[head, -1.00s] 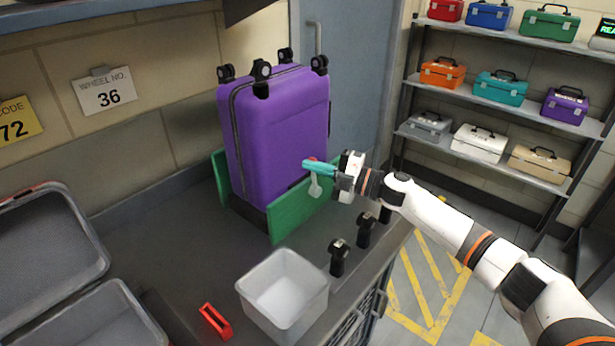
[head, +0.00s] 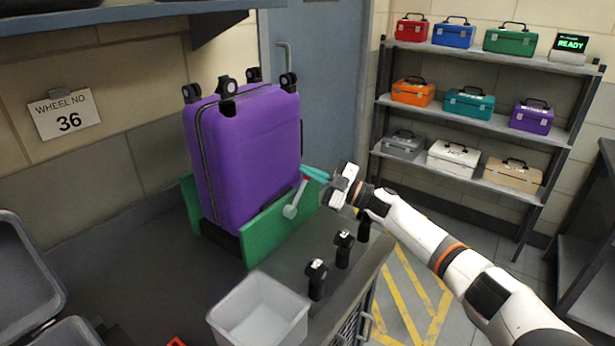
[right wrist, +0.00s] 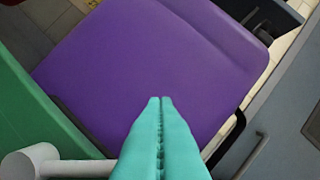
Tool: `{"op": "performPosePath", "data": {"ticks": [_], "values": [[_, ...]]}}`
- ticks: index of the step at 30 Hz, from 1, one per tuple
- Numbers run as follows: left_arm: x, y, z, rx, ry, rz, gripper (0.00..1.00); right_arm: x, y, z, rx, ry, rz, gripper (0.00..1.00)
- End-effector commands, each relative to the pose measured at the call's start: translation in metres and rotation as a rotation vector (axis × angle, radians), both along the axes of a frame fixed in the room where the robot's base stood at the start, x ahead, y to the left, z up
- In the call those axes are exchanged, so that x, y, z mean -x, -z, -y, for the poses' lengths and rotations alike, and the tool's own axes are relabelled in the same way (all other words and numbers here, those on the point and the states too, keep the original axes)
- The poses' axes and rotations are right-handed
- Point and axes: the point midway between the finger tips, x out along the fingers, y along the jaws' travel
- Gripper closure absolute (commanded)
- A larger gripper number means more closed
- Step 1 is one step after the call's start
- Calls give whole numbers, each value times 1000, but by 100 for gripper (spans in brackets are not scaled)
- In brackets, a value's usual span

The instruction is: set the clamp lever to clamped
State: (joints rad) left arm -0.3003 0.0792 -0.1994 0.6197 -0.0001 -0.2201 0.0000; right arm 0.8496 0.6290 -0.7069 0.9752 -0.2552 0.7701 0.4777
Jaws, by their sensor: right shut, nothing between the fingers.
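The purple suitcase (head: 250,155) stands upright on its wheel end up, between two green clamp plates (head: 270,232). In the right wrist view the shut fingers (right wrist: 161,105) point towards the suitcase (right wrist: 150,60), and a pale cylindrical part of the lever (right wrist: 32,162) shows lower left. My left gripper is out of view.
An empty white bin (head: 262,312) and several black wheels on stands (head: 343,250) line the bench front. Grey open cases (head: 25,280) lie at left. A shelf of coloured toolboxes (head: 470,105) stands back right. A red object (head: 176,342) shows at the bottom edge.

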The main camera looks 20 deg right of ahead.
Motion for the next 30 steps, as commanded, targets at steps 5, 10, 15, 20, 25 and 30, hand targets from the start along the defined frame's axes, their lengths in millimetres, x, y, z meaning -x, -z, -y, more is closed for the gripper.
{"op": "performPosePath", "data": {"ticks": [5,10,15,20,25,30], "values": [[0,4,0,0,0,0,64,-1,2,2,0,0,1,100],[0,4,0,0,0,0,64,-2,3,2,0,0,1,100],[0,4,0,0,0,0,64,-2,3,2,0,0,1,100],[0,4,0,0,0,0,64,-2,3,2,1,0,2,100],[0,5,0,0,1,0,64,-1,4,3,1,0,0,100],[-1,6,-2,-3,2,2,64,3,10,5,1,-1,-1,100]]}}
